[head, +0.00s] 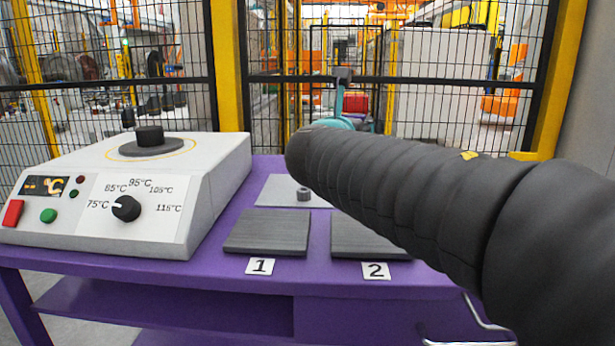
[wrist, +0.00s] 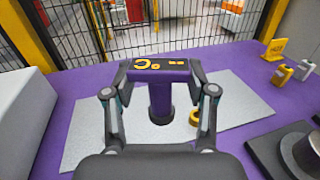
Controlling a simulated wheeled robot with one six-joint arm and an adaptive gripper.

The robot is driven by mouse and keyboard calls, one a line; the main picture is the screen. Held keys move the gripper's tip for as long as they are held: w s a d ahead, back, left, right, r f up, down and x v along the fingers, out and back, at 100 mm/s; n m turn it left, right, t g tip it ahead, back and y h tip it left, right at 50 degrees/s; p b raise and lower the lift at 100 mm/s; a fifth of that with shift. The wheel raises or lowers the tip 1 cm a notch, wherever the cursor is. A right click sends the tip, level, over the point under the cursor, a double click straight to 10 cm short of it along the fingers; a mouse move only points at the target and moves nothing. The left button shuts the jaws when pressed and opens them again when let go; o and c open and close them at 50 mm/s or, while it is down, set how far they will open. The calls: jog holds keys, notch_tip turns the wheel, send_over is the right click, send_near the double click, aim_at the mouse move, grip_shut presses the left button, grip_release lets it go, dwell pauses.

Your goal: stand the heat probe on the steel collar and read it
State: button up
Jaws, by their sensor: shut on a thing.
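My gripper (wrist: 162,98) is shut on the purple heat probe (wrist: 172,96). The probe stands upright between the fingers, above or on the grey sheet; I cannot tell if its dark foot touches. Its top display shows yellow marks like dashes and a C. In the head view my arm hides most of the gripper and probe. A dark collar (head: 149,136) sits on the heater's round plate. A dark round piece (wrist: 304,152) rests on a black pad at right in the wrist view. I cannot tell which is the steel collar.
The white heater box (head: 217,163) stands left, with a 75–115°C dial and a display showing dashes. Dark pads 1 (head: 266,233) and 2 (head: 368,238) lie at the table's front. A mesh fence (head: 290,110) stands behind.

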jog(key=w+a+f, duration=0.2)
jog(key=a, duration=0.1)
jog(key=w+a+f, duration=0.2)
jog(key=a, duration=0.1)
jog(key=w+a+f, duration=0.2)
jog(key=a, duration=0.1)
jog(key=shift+w+f, duration=0.15)
jog(key=shift+f, duration=0.15)
jog(key=shift+a+f, duration=0.15)
jog(key=shift+f+b, duration=0.45)
jog(key=shift+f, duration=1.45)
jog(key=shift+f, duration=0.1)
jog(key=shift+f, duration=0.15)
jog(key=o, duration=1.3)
